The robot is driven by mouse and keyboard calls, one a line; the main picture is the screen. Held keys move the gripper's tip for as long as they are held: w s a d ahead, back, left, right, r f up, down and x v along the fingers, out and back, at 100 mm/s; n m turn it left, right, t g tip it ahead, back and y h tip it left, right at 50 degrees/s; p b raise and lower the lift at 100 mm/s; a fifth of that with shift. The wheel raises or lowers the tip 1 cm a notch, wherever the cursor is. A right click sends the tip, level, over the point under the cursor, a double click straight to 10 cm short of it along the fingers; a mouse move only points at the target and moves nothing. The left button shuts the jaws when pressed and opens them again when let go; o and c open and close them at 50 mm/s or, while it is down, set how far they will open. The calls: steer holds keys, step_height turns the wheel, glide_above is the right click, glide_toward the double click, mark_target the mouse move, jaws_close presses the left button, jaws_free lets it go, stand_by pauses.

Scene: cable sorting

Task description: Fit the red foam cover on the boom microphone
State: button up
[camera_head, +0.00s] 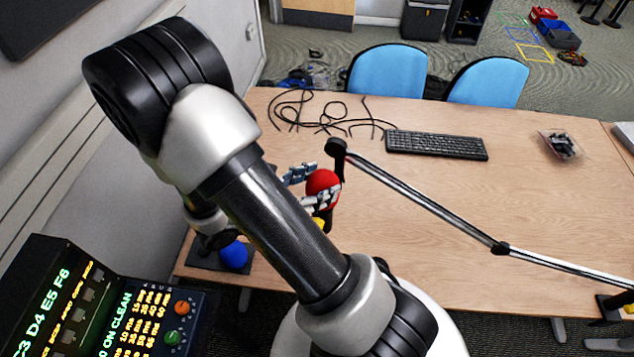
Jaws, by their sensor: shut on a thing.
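The red foam cover (322,182) is a round ball near the middle of the table's left half. My gripper (311,187) is shut on it, with grey-blue finger pads on either side. The boom microphone's arm (425,200) reaches from the right edge to a black joint (337,150) just above the cover. A black part hangs from that joint right behind or beside the cover. I cannot tell whether the cover touches it or is around it. My own arm hides much of the area to the lower left.
A blue foam ball (234,256) sits on a dark base at the table's left end, with something yellow (319,222) below the red cover. A keyboard (436,145), loose black cables (318,112) and a small clear packet (561,145) lie farther back. The table's right middle is clear beneath the boom.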

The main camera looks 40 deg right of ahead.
steer(key=shift+f+b, duration=0.65)
steer(key=shift+f, duration=0.15)
stand_by(0.4)
steer(key=o, duration=0.9)
steer(key=o, duration=0.4)
steer(key=shift+r, duration=0.15)
steer(key=shift+r+p, duration=2.85)
steer(key=shift+r, duration=0.55)
